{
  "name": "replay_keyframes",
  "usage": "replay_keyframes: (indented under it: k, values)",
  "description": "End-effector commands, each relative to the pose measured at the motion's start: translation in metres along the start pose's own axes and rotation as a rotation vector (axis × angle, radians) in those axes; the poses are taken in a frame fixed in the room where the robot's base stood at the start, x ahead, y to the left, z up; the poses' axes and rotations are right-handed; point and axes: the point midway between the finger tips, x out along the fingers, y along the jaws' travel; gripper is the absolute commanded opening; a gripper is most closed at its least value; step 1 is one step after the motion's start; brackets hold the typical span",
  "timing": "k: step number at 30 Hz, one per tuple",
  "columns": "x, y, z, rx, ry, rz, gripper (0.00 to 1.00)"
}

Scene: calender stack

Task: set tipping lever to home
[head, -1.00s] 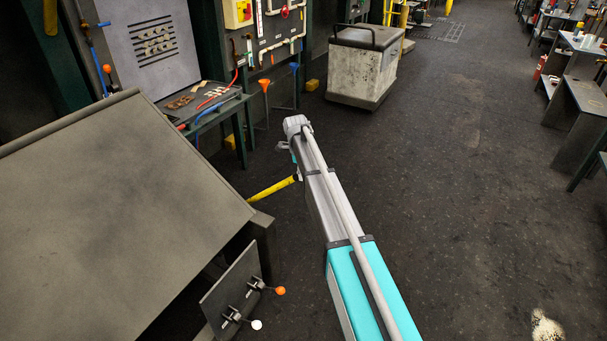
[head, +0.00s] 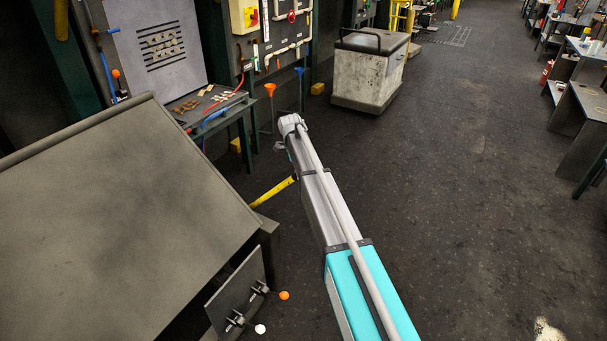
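Two levers stick out from a dark tilted plate (head: 236,290) at the bottom of the head view, beside the large grey sloping panel. One lever has an orange ball knob (head: 284,296); the other, nearer one has a white ball knob (head: 260,329). Both point to the right. I cannot tell which is the tipping lever, and no labels are readable. My arm, teal and grey, reaches up the picture to the right of the levers, apart from them. My gripper cannot be made out at the arm's far end.
The grey sloping panel (head: 110,220) fills the left. A yellow bar (head: 272,191) lies between it and my arm. A worn grey wheeled bin (head: 370,70) stands beyond. A bench with tools (head: 212,105) is at back left. Dark floor at right is open.

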Motion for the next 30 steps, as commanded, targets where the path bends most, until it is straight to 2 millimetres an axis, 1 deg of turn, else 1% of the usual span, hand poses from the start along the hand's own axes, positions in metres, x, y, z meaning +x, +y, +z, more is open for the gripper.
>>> replay_keyframes:
  k: [1,6,22,30]
  values:
    - [-0.005,-0.004,0.004,0.001,0.001,-0.007,0.0]
    - [-0.012,-0.004,0.009,0.002,0.019,-0.007,0.0]
    - [-0.014,-0.004,0.01,0.002,0.03,-0.006,0.0]
    - [-0.024,-0.004,0.018,0.001,0.052,-0.008,0.0]
